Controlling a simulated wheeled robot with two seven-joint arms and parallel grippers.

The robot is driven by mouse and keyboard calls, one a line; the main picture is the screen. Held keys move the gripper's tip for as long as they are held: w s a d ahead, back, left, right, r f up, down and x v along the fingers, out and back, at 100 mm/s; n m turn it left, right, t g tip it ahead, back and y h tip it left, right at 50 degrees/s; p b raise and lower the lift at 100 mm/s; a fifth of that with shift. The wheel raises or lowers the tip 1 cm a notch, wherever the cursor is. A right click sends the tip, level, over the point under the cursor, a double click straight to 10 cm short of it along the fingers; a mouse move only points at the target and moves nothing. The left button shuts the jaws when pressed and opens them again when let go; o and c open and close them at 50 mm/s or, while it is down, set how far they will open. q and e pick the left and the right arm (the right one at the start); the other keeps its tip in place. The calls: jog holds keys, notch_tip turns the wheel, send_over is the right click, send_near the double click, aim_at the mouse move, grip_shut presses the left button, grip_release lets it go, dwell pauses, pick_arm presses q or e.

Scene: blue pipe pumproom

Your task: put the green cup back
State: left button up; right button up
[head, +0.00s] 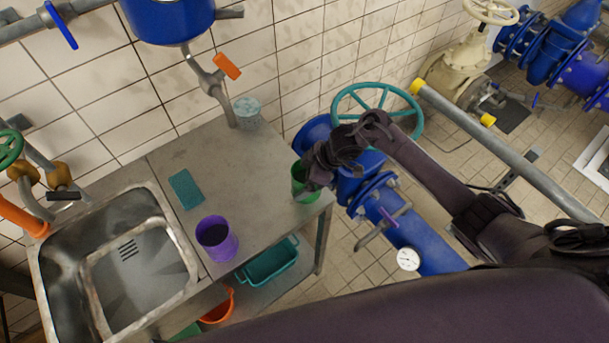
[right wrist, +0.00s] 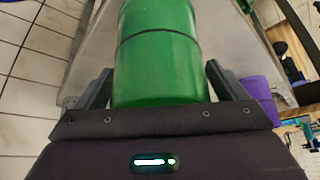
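The green cup (head: 304,187) is at the right front corner of the metal worktop (head: 240,165) in the head view. My right gripper (head: 312,172) is at the cup, partly covering it. In the right wrist view the cup (right wrist: 160,55) fills the space between the two fingers (right wrist: 160,75), one close along each side. I cannot tell whether they press on it or stand just clear. Whether the cup rests on the worktop or is slightly raised is also unclear. My left gripper is not in view.
A purple cup (head: 217,240) stands at the worktop's front, beside the sink (head: 120,260). A teal sponge (head: 186,189) lies behind it. A speckled pot (head: 247,112) stands at the back. Blue pipework with a teal handwheel (head: 378,112) is right of the worktop. The worktop's middle is clear.

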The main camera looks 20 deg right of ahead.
jog(key=shift+r, duration=0.35)
jog(key=b+v, duration=0.1)
jog(key=v, duration=1)
jog(key=shift+d+r, duration=0.25)
jog(key=shift+r, duration=0.05)
